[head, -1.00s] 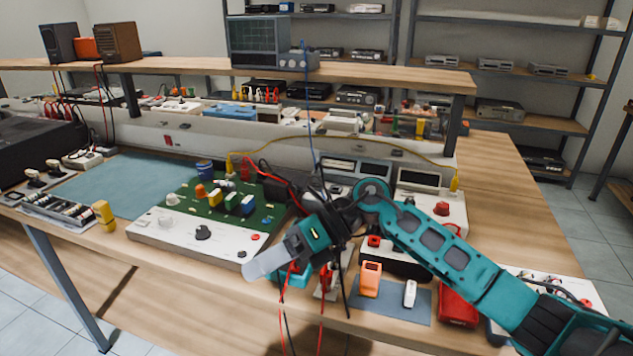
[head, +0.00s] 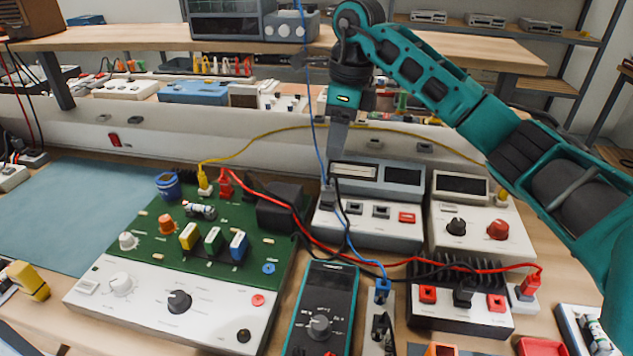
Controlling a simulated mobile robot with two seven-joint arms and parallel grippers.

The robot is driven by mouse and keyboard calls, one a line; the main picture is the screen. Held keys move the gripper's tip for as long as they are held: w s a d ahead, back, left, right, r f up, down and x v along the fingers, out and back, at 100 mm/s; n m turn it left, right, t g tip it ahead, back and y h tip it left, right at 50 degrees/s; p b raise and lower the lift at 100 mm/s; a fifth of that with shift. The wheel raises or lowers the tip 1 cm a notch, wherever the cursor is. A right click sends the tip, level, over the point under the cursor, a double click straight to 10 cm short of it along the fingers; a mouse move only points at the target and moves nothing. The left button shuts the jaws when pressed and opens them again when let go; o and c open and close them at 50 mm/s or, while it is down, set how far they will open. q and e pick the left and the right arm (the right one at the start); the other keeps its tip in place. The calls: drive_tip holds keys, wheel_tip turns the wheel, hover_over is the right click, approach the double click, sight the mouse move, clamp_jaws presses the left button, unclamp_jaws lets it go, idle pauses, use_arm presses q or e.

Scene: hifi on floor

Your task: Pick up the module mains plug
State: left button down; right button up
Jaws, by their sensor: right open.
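My right gripper (head: 335,165) points down over the left end of a white instrument (head: 380,232) with a row of small sockets or switches. It is open; its fingers show nearly edge-on. A small dark grey block (head: 328,198), which could be the module mains plug, sits just below the fingertips at that instrument's left end. I cannot tell whether the fingers touch or straddle it. A black cable (head: 349,238) runs near it and down toward the green circuit module (head: 208,265), which carries a large black block (head: 280,208). My left gripper is out of view.
A teal multimeter (head: 322,312) stands in front of the instrument. Red, blue and yellow leads cross the area close to the gripper. A white unit with knobs (head: 472,222) stands to the right. The blue-grey mat (head: 70,215) at left is largely clear.

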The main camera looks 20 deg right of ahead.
hover_over(329, 188)
drive_tip(key=s, duration=0.1)
wheel_tip(329, 188, down, 7)
drive_tip(key=shift+s+r, duration=0.15)
drive_tip(key=shift+r, duration=0.05)
drive_tip(key=f, duration=0.2)
drive_tip(key=w+f, duration=0.1)
drive_tip(key=f, duration=0.2)
drive_tip(key=shift+w+f, duration=0.1)
drive_tip(key=shift+f, duration=0.4)
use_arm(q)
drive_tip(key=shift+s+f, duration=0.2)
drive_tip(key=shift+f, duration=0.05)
use_arm(e)
drive_tip(key=shift+c, duration=0.2)
drive_tip(key=shift+c, duration=1.4)
drive_tip(key=c, duration=0.6)
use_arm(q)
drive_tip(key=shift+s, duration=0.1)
use_arm(e)
clamp_jaws()
drive_tip(key=shift+r, duration=0.1)
